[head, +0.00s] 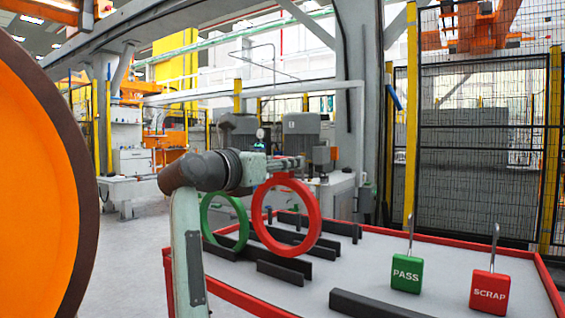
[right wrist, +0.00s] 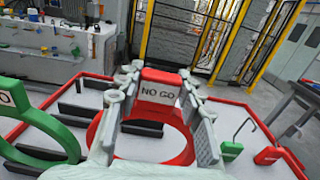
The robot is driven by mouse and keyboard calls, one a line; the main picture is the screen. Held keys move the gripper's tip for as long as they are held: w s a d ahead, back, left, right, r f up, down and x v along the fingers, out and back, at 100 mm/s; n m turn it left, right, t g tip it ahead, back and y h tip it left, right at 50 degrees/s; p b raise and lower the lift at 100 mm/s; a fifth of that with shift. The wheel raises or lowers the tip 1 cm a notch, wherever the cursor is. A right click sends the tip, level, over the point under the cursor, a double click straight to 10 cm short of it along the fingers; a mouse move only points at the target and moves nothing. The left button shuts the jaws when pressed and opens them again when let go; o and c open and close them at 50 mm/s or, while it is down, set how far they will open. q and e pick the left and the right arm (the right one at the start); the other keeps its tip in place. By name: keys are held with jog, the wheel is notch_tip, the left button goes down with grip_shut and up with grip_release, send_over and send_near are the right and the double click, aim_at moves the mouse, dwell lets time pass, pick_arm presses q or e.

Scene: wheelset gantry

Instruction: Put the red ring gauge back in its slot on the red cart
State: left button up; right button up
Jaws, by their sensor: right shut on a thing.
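The red ring gauge (head: 316,216) stands upright over the red cart (head: 240,295) in the head view. In the right wrist view its red block marked NO GO (right wrist: 160,77) sits between the fingers. My right gripper (head: 298,164) is shut on this block at the ring's top. The ring's lower edge appears close to the black rails (head: 284,271) on the cart bed. I cannot tell whether it touches the bed. A green ring gauge (head: 205,216) stands upright to its left, and it also shows in the right wrist view (right wrist: 62,138). My left gripper is out of view.
A green PASS tag (head: 405,274) and a red SCRAP tag (head: 490,291) stand on the cart at right. Another black rail (head: 365,304) lies near the front. A large orange wheel (head: 40,170) fills the left edge. Mesh fencing (head: 475,140) stands behind the cart.

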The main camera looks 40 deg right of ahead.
jog(key=shift+f+b, duration=1.65)
jog(key=shift+f, duration=0.65)
jog(key=o, duration=1.3)
jog(key=v, duration=1.2)
